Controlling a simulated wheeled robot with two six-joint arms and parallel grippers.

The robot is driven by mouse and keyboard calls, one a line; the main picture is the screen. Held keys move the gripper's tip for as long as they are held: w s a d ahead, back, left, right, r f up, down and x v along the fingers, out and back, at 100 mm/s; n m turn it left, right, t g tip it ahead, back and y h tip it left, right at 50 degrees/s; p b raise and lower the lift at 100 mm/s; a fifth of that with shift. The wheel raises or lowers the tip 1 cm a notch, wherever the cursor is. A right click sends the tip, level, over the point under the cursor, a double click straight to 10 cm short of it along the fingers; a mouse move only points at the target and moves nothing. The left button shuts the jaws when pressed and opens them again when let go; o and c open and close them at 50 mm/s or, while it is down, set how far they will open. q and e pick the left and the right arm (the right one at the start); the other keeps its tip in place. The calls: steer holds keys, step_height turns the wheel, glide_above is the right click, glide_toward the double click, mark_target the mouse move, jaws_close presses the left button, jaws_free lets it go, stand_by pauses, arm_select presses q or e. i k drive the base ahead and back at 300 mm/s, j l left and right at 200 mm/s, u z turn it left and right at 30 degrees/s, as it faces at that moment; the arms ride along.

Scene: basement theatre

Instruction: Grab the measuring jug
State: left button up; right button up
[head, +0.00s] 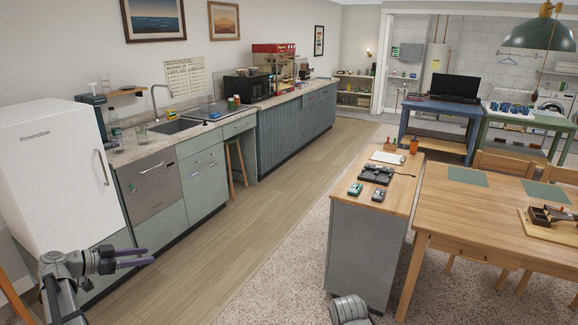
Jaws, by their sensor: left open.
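I cannot clearly make out a measuring jug. A small clear vessel (141,131) stands on the counter left of the sink, but it is too small to tell whether it is the jug. My left gripper (145,256) is at the lower left, open and empty, in front of the lower cabinets and well short of the countertop. My right gripper is not in view.
A white fridge (48,165) stands at the left beside the counter (130,149). The counter holds a sink (178,126), a bottle (115,128) and a microwave (247,88). A wooden-topped island (372,210) and table (480,212) stand right. The wooden floor (235,235) between is clear.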

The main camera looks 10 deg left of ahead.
mark_target(204, 100)
steer(key=i+j, duration=0.4)
steer(key=i, duration=0.45)
steer(key=i+j, duration=0.45)
steer(key=i, duration=0.4)
steer(key=i+j+u, duration=0.1)
steer(key=i+j, duration=0.3)
steer(key=i, duration=0.45)
steer(key=i+j, duration=0.4)
steer(key=i, duration=0.45)
steer(key=i+j+u, duration=0.1)
steer(key=i+j, duration=0.25)
steer(key=i, duration=0.5)
steer(key=i+j, duration=0.25)
steer(key=i, duration=0.65)
steer(key=i+j, duration=0.3)
steer(key=i, duration=0.55)
steer(key=i+j+u, duration=0.1)
steer(key=i+j, duration=0.2)
steer(key=i, duration=0.6)
